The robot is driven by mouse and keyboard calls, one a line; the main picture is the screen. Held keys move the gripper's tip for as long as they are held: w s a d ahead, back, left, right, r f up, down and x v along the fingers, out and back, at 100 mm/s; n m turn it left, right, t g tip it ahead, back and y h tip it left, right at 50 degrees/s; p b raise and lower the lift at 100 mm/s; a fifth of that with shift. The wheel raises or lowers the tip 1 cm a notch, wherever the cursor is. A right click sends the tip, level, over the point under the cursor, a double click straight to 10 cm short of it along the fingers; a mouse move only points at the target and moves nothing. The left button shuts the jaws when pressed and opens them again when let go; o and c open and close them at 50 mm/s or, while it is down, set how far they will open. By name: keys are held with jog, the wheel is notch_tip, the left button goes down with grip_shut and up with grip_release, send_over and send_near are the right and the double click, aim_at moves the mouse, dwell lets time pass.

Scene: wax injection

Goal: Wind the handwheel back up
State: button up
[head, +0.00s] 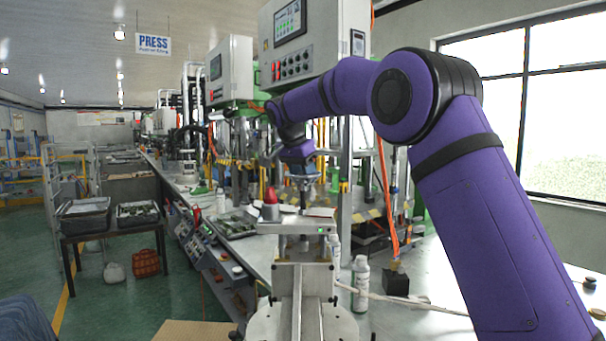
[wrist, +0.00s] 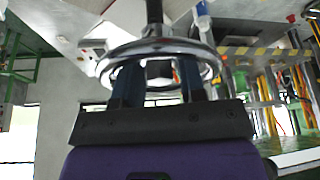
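The handwheel is a shiny chrome ring (wrist: 150,47) on a vertical shaft (wrist: 154,12) in the wrist view. My gripper (wrist: 158,72) reaches into the ring with two dark blue fingers, set well apart. A dark block, perhaps the wheel's hub, shows between the fingers; I cannot tell whether they touch it or the rim. In the head view my gripper (head: 300,172) points down over the small press stand, and the handwheel is small and mostly hidden there.
A red lamp (head: 270,197) stands close left of the shaft below my gripper. Bottles (head: 360,283) and a black block (head: 396,283) stand on the bench to the right. Control boxes (head: 300,45) hang behind my arm. A tray (head: 236,225) of parts lies left of the stand.

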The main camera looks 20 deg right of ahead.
jog(key=c, duration=0.7)
jog(key=shift+o, duration=0.2)
